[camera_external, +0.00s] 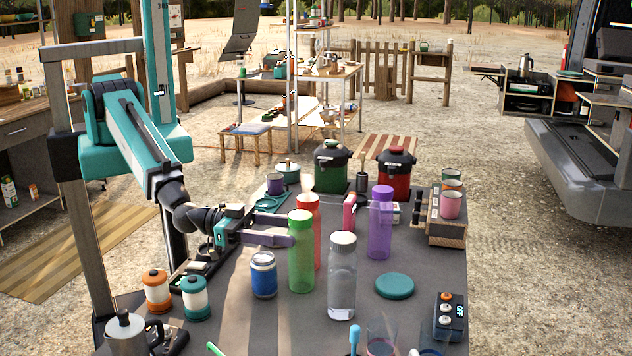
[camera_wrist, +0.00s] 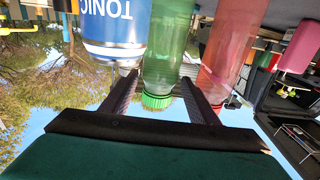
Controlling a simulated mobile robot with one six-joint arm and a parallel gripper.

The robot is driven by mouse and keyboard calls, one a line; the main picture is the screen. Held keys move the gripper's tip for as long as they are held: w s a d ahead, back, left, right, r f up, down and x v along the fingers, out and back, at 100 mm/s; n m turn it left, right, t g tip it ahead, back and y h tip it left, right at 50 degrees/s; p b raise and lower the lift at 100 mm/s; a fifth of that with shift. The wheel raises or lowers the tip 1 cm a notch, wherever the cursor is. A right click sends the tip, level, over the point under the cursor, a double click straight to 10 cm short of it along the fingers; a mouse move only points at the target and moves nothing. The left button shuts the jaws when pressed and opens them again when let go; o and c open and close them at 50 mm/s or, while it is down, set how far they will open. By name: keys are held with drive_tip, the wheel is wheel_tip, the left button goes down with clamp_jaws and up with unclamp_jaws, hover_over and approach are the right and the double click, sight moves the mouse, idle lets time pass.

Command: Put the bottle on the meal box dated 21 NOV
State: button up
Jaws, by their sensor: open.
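Several bottles stand upright on the grey table: a green one (camera_external: 301,252), a red one (camera_external: 308,225), a clear one with a white cap (camera_external: 342,277) and a purple one (camera_external: 380,224). My gripper (camera_external: 285,228) is open at the green bottle's left side. In the wrist view, which looks upside down, the green bottle (camera_wrist: 168,50) shows between the two fingers (camera_wrist: 160,98). I cannot tell whether they touch it. The red bottle (camera_wrist: 232,50) is just beside the right finger there. No date reading 21 NOV is legible, so I cannot tell which thing is that meal box.
A blue can (camera_external: 263,274) stands left of the green bottle; it reads TONIC in the wrist view (camera_wrist: 113,30). A pink box (camera_external: 350,213) is behind the bottles. A teal disc (camera_external: 395,286) lies right of the clear bottle. Cups (camera_external: 450,204) stand on a block at the right edge.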

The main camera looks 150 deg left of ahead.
sight(312, 235)
drive_tip(key=shift+s+f, duration=0.1)
drive_tip(key=shift+f, duration=0.05)
drive_tip(key=shift+f+b, duration=0.1)
drive_tip(key=shift+b, duration=0.25)
drive_tip(key=b+x, duration=0.1)
drive_tip(key=b, duration=0.2)
drive_tip(key=shift+w+a, duration=0.2)
drive_tip(key=shift+w, duration=0.05)
drive_tip(key=shift+w+a+b, duration=0.1)
drive_tip(key=shift+b, duration=0.3)
drive_tip(key=shift+w+a+b, duration=0.2)
drive_tip(key=shift+b, duration=0.55)
drive_tip(key=b+x, duration=0.2)
drive_tip(key=shift+b, duration=0.4)
drive_tip(key=shift+w+a, duration=0.35)
drive_tip(key=shift+w, duration=0.1)
drive_tip(key=shift+x, duration=0.9)
